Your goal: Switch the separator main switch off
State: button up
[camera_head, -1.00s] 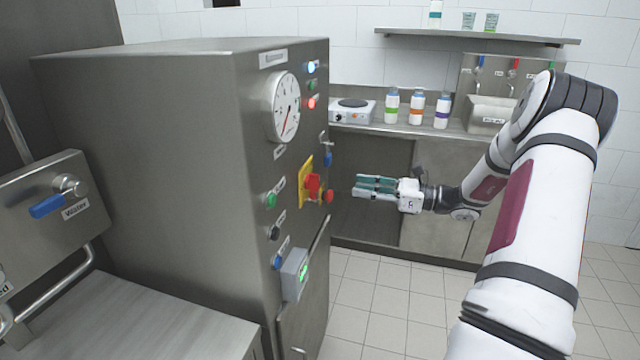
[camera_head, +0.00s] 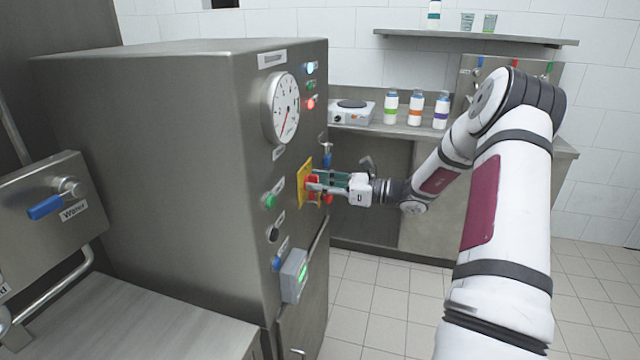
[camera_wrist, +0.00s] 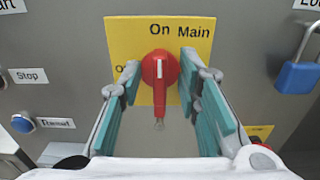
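The main switch is a red rotary knob (camera_wrist: 160,68) on a yellow plate (camera_wrist: 120,38) marked "On" and "Main" in the wrist view. Its white mark points up, toward "On". In the head view the yellow plate (camera_head: 303,182) is on the front panel of the steel separator cabinet (camera_head: 170,160). My gripper (camera_wrist: 162,85) is open, with one teal-padded finger on each side of the knob. In the head view my gripper (camera_head: 318,184) reaches the switch from the right and partly hides it. I cannot tell whether the fingers touch the knob.
A blue padlock (camera_wrist: 297,77) hangs right of the plate in the wrist view. A blue button (camera_wrist: 22,122) sits at the left, near a Stop label. In the head view, a green button (camera_head: 270,201) and a grey box (camera_head: 294,275) are lower on the panel.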

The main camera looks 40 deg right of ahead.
grip_shut()
jog(key=shift+n, duration=0.3)
jog(key=n+b, duration=0.2)
jog(key=n, duration=0.3)
jog(key=n+b, duration=0.3)
jog(key=n, duration=0.3)
jog(key=n+b, duration=0.3)
jog(key=n, duration=0.3)
jog(key=shift+s+a+f, duration=0.2)
jog(key=shift+f, duration=0.15)
jog(key=shift+n, duration=0.3)
grip_release()
